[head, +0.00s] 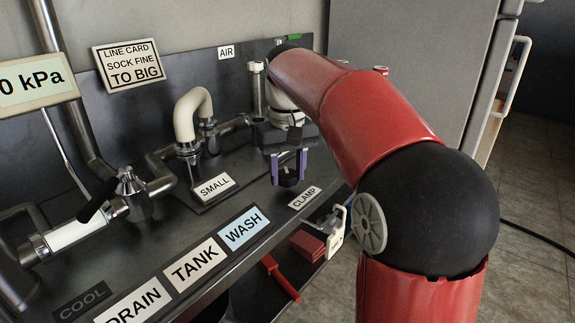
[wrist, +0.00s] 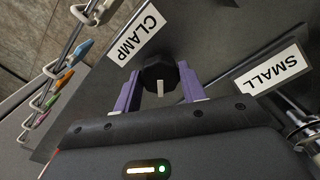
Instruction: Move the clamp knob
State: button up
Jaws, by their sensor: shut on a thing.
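The clamp knob (head: 288,178) is a small black knob on the dark bench panel, behind the CLAMP label (head: 305,198). In the wrist view the knob (wrist: 157,72) is a black, faceted cap with a white pointer line. The CLAMP label (wrist: 137,39) lies to its upper left there. My gripper (head: 289,170) has two purple fingers, one on either side of the knob, and is shut on it. In the wrist view the fingers (wrist: 160,80) flank the knob. The knob's base is hidden.
A SMALL label (head: 214,187) and a curved cream pipe (head: 190,108) stand to the left. DRAIN, TANK and WASH labels (head: 244,229) line the bench's front edge. A valve (head: 128,185) is at far left. Coloured clips hang on a rack (wrist: 57,88) in the wrist view.

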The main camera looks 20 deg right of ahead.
aim_at(287, 174)
jog(key=m, duration=0.6)
jog(key=shift+m, duration=0.4)
dwell(0.3)
jog(key=o, duration=1)
notch_tip(287, 174, up, 8)
jog(key=shift+f, duration=0.1)
